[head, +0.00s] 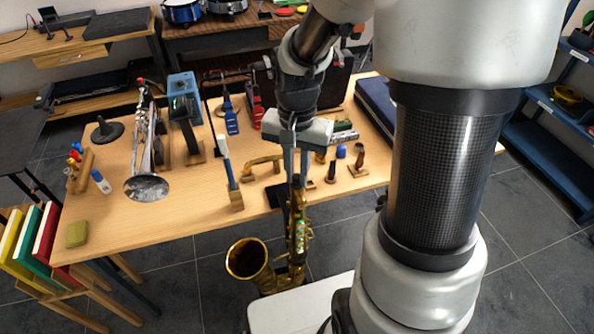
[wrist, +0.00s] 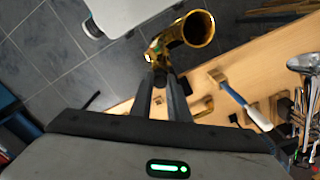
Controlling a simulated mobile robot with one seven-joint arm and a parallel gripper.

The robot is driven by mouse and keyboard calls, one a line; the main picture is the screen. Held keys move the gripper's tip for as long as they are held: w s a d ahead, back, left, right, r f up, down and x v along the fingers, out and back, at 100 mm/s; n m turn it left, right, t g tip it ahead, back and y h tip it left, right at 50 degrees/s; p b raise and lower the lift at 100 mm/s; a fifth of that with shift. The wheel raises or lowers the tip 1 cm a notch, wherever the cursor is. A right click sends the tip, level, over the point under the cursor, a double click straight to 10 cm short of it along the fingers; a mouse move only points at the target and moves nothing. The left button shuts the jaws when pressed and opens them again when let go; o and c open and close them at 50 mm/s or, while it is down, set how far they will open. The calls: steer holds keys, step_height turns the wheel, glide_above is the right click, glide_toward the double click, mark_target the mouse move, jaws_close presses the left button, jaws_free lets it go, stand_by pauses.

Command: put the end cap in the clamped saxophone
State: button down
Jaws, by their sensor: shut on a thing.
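The gold saxophone (head: 298,245) stands upright at the table's front edge, its bell (head: 248,258) facing left and up. A black clamp part (head: 277,196) shows beside its upper end. My gripper (head: 296,178) points down right over the saxophone's top end. In the wrist view my gripper (wrist: 161,76) is shut on a small dark piece, the end cap (wrist: 160,80), mostly hidden between the fingers. The saxophone (wrist: 184,33) lies just beyond the fingertips there. I cannot tell whether the cap is seated in its top or just above it.
A silver trumpet (head: 148,185) stands on the wooden table (head: 115,215) to the left. Small stands (head: 357,164) are close on the right. A white surface (head: 285,311) lies below the saxophone.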

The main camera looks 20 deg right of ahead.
stand_by(0.4)
steer(key=c, duration=1.6)
jaws_free()
steer(key=shift+r, duration=0.1)
steer(key=shift+c, duration=0.2)
steer(key=shift+r+p, duration=2.35)
steer(key=shift+r, duration=0.55)
steer(key=shift+r, duration=0.15)
steer(key=s+r+n+t, duration=0.2)
steer(key=s+r+n, duration=0.1)
steer(key=s+r, duration=0.3)
steer(key=s+a+r+n+t, duration=0.1)
steer(key=s+r+n+t, duration=0.2)
steer(key=r, duration=0.7)
steer(key=s+n, duration=0.1)
steer(key=s, duration=0.1)
steer(key=shift+s+t, duration=0.3)
steer(key=shift+s, duration=0.1)
